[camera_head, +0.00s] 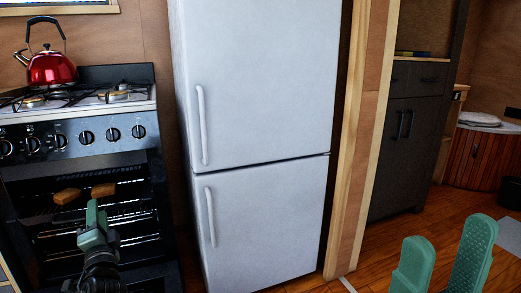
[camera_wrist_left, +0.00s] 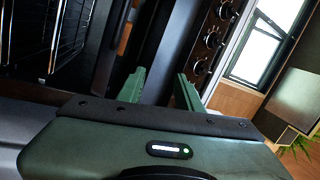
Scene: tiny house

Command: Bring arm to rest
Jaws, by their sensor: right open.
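My left gripper (camera_head: 93,210) is in front of the oven (camera_head: 100,136) at the lower left of the head view, with its green fingers pointing toward the oven's inside. In the left wrist view its two fingers (camera_wrist_left: 159,82) stand apart with nothing between them. My right gripper (camera_head: 449,235) is at the lower right of the head view. Its two green fingers are upright, apart and empty, in front of the wooden floor. Most of both arms lies outside the head view.
Two brown bread-like pieces (camera_head: 67,196) lie on the rack inside the oven. A red kettle (camera_head: 51,68) stands on the stove top. A tall white fridge (camera_head: 260,90) stands beside the stove. Open wooden floor (camera_head: 385,250) and a dark cabinet (camera_head: 405,150) are on the right.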

